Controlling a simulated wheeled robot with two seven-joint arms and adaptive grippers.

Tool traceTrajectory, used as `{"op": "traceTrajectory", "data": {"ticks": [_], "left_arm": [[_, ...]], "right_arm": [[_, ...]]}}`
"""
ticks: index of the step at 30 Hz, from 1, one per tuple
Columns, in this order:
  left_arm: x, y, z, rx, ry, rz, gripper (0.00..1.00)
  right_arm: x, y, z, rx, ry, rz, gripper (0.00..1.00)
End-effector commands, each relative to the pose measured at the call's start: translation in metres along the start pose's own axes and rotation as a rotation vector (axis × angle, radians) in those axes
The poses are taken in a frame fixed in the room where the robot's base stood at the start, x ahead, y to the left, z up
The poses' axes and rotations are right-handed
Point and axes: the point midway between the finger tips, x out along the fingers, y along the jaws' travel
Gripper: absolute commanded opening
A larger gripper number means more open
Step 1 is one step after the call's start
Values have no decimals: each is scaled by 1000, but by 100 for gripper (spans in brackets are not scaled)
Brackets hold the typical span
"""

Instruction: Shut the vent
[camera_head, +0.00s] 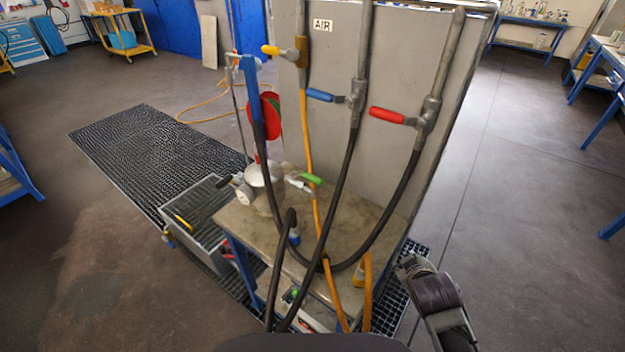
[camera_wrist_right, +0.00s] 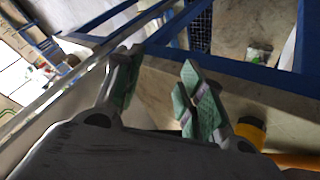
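A small pale flanged vessel (camera_head: 262,177) stands on the bench, with a green-handled valve (camera_head: 311,179) at its right and a dark handle (camera_head: 224,181) at its left. No label marks which one is the vent. On the grey panel are a yellow handle (camera_head: 270,50), a blue handle (camera_head: 320,95) and a red handle (camera_head: 386,115). My right gripper (camera_head: 412,266) is right of the bench, low and apart from every valve. In the right wrist view the gripper (camera_wrist_right: 160,88) has its green-padded fingers apart with nothing between them. My left gripper is out of view.
Black and orange hoses hang from the panel (camera_head: 340,35) in front of the bench top (camera_head: 375,222). A red disc (camera_head: 270,116) stands behind the vessel. A grey bin (camera_head: 205,215) adjoins the bench's left side.

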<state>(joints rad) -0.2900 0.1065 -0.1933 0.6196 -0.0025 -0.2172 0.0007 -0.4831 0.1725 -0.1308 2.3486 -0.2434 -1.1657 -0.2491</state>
Motion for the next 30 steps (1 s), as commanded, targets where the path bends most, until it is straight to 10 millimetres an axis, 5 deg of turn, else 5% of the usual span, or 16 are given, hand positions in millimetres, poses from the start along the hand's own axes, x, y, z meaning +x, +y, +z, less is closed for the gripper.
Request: {"op": "traceTrajectory", "data": {"ticks": [15, 30], "left_arm": [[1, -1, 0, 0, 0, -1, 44], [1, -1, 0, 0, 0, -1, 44]], "right_arm": [[-3, 81, -106, -537, 327, 437, 40], [-34, 94, -201, -1167, 566, 884, 40]]}}
